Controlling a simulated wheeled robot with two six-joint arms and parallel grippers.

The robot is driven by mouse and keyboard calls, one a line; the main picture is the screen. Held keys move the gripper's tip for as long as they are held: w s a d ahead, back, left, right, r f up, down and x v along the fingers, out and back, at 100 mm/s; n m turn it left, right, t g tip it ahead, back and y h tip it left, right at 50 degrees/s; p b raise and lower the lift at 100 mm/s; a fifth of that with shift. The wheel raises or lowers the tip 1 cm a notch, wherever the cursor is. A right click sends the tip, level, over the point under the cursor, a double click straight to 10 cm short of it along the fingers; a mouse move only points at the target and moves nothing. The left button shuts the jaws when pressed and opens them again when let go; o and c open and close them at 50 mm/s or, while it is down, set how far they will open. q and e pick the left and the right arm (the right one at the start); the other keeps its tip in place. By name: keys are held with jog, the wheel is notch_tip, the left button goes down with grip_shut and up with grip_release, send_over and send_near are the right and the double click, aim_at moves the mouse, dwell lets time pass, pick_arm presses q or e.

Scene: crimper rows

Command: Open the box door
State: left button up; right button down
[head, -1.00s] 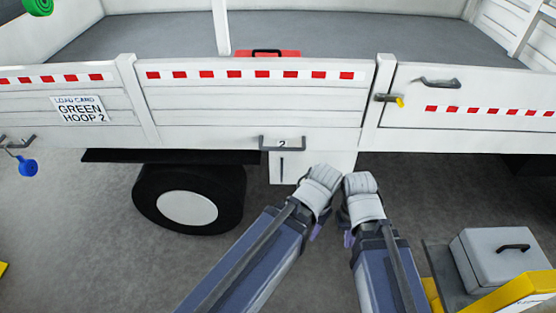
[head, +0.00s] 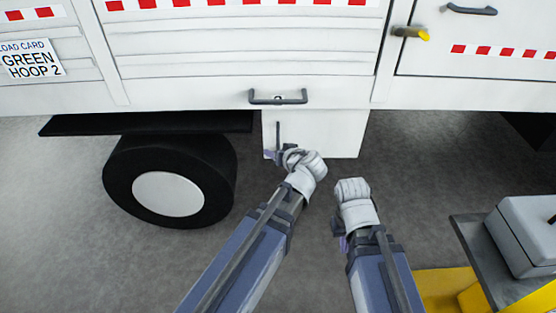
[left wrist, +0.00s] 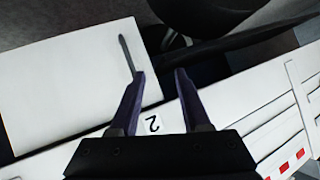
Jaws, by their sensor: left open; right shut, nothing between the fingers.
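The box (head: 335,135) is a white case under the truck bed; its door face looks shut. A thin dark upright handle (head: 278,133) is at its left side. My left gripper (head: 277,154) is at the lower end of the handle, partly hidden by its own wrist. In the left wrist view the left gripper (left wrist: 160,74) is open, and the handle (left wrist: 126,55) lies at the tip of the finger on the picture's left, not clearly between the fingers. My right gripper (head: 342,243) is shut and empty, lower and to the right, away from the box.
A black wheel (head: 170,180) stands to the left. A yellow-tipped latch (head: 411,33) is up right. A grey case (head: 525,235) on a stand is at lower right. Bare floor lies between.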

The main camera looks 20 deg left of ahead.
pick_arm(q)
jog(key=w+a+f+n+t+y+b, duration=0.1)
jog(key=w+f+t+b, duration=0.2)
jog(key=w+f+b, duration=0.45)
jog(key=t+b, duration=0.4)
jog(key=b, duration=0.7)
send_near(278, 141)
jog(key=x, duration=0.3)
jog(key=shift+s+h, duration=0.1)
jog(key=shift+h, duration=0.2)
pick_arm(e)
notch_tip(278, 141, down, 21)
jog(key=shift+r, duration=0.1)
pick_arm(q)
jog(key=x, duration=0.8)
jog(key=shift+s, duration=0.1)
jog(key=shift+c, duration=0.4)
grip_shut()
